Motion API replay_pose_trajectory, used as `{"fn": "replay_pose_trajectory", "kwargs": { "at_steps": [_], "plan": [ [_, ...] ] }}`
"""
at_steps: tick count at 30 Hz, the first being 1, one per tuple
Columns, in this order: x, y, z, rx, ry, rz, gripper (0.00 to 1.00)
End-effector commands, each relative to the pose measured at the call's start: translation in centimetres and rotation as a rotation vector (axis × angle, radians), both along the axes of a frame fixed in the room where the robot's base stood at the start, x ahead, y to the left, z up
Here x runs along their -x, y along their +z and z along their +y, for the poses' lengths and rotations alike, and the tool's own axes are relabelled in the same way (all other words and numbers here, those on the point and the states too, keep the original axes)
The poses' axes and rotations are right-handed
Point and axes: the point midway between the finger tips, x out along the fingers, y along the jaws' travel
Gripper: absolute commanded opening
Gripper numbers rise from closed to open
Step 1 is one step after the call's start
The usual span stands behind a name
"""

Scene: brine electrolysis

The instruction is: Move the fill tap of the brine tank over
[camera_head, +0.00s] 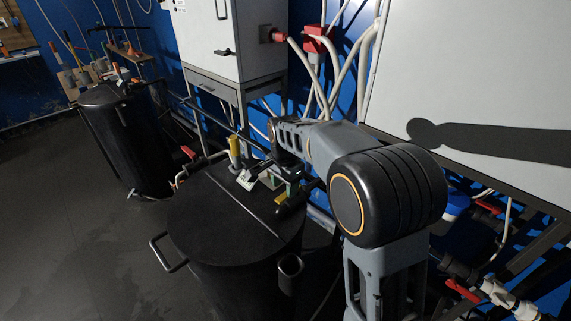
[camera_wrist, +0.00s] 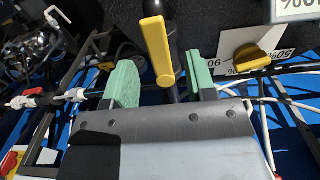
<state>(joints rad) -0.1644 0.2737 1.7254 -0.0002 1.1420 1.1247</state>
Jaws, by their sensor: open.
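The black brine tank (camera_head: 215,220) stands in front of me with a dark lid and a side handle. At its far right edge are an upright yellow piece (camera_head: 235,150) and small white plates (camera_head: 249,183). My gripper (camera_head: 279,188) is at that edge, partly hidden by my arm. In the wrist view a yellow lever (camera_wrist: 158,50) on a black stem lies between the green finger pads of my gripper (camera_wrist: 163,85). The pads are apart, with gaps on both sides of the lever. I cannot tell which yellow part in the head view is this lever.
A yellow pointer knob (camera_wrist: 256,55) sits by a percent scale at the right of the wrist view. A second black tank (camera_head: 125,140) stands at the back left. A white cabinet (camera_head: 235,40) and pipes are behind. The floor (camera_head: 60,230) at left is clear.

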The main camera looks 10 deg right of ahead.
Motion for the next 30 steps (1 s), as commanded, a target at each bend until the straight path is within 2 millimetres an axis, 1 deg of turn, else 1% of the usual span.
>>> {"fn": "replay_pose_trajectory", "kwargs": {
  "at_steps": [1,6,12,15,21,30],
  "plan": [
    [-0.1,1.1,0.0,-0.001,0.000,-0.007,0.51],
    [-0.1,4.7,0.0,-0.001,-0.001,-0.007,0.51],
    [-0.1,8.3,-0.1,-0.001,-0.002,-0.004,0.51],
    [-0.1,9.6,-0.1,-0.001,-0.002,-0.004,0.51],
    [-0.1,11.0,-0.1,0.000,-0.002,-0.003,0.51],
    [-0.1,11.3,-0.1,0.000,-0.002,-0.001,0.51]
  ]
}}
